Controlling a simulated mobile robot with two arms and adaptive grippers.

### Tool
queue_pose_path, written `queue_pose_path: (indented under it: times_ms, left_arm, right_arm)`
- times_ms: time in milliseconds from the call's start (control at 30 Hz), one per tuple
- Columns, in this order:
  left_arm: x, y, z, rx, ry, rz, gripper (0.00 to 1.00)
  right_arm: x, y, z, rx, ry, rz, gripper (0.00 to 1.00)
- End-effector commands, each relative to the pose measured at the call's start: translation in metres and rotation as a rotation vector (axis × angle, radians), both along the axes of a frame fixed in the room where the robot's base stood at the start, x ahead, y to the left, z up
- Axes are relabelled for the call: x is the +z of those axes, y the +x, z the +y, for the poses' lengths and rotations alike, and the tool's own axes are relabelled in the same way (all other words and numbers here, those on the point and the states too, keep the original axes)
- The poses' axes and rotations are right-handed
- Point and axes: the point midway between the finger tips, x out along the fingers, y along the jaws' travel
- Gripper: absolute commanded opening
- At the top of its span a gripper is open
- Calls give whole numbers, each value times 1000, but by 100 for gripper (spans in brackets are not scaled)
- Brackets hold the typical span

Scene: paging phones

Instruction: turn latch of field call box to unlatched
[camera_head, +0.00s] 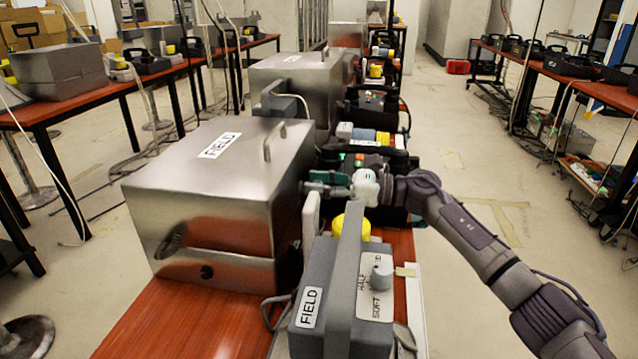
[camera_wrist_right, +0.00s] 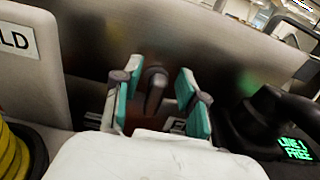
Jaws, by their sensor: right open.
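The field call box (camera_head: 205,205) is a large brushed-metal box with a FIELD label and a handle on its lid, on the red-brown table. My right gripper (camera_head: 318,186) reaches in from the right and stands at the box's right side. In the right wrist view my right gripper (camera_wrist_right: 157,88) is open, one teal-padded finger on each side of a dark upright lever (camera_wrist_right: 155,92), which looks like the latch. Gaps show on both sides, so the fingers seem not to clamp it. The lever is hidden in the head view. My left gripper is not in view.
A grey unit (camera_head: 338,290) with a FIELD label, handle and HALF/SOFT knob stands near in front. A yellow coil (camera_head: 350,226) sits behind its handle. A black device with green LIVE 1 FREE text (camera_wrist_right: 294,148) is right of the fingers. Another metal box (camera_head: 300,80) stands behind.

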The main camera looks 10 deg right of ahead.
Motion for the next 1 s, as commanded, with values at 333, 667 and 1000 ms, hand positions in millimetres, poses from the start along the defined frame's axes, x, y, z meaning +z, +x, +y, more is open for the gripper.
queue_pose_path:
  times_ms: [333, 667, 1000]
  left_arm:
    - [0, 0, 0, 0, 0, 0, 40]
    - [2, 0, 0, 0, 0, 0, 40]
    - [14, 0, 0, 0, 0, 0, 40]
  right_arm:
    - [0, 0, 0, 1, 0, 0, 0]
    - [1, 0, -1, 0, 10, 23, 0]
    - [2, 3, -2, 1, 85, 203, 0]
